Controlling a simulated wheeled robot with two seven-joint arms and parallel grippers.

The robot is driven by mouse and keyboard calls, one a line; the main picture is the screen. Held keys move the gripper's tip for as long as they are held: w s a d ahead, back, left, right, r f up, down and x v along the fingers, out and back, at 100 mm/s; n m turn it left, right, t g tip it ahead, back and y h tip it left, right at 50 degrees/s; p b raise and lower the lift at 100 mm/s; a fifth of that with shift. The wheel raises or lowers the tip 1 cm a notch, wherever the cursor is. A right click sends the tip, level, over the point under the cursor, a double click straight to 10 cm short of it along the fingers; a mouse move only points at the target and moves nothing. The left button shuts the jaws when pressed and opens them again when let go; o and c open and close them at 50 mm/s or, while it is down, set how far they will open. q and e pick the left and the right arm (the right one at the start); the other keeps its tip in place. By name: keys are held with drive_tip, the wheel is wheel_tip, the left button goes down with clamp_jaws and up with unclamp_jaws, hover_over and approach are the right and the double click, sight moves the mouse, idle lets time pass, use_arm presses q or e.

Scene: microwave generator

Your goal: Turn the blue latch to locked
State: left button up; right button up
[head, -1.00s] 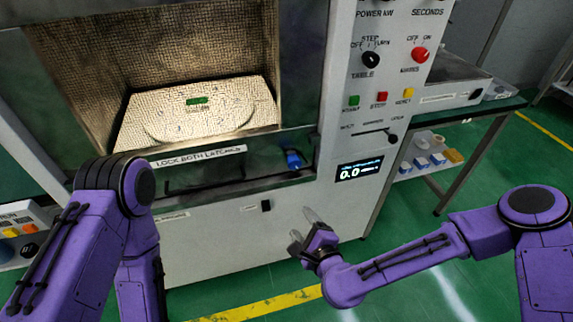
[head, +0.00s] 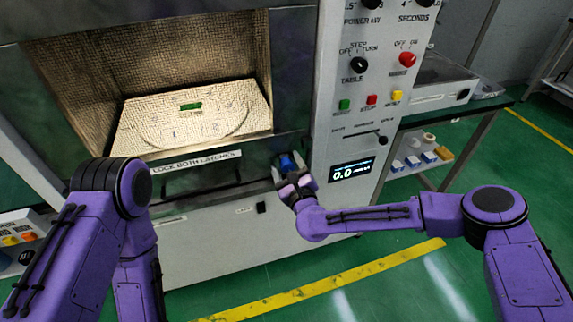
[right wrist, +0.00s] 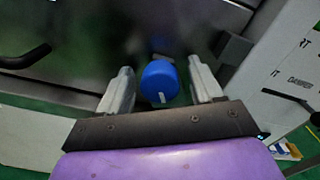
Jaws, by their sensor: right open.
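The blue latch (head: 288,162) is on the lower right of the microwave's front, just right of the "LOCK BOTH LATCHES" label. In the right wrist view the blue latch knob (right wrist: 159,82) sits between the two fingers of my right gripper (right wrist: 160,88), with a gap on each side. My right gripper (head: 293,178) is open at the latch and partly covers it in the head view. My left arm comes in from the left, but its gripper is out of view.
The microwave chamber (head: 190,110) is open, with a small green piece (head: 190,106) on its floor. A dark handle bar (head: 200,182) runs below the label. The control panel (head: 375,90) with knobs and buttons stands right of the latch. A side table (head: 460,120) is farther right.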

drive_tip(key=c, duration=1)
drive_tip(key=shift+a, duration=0.1)
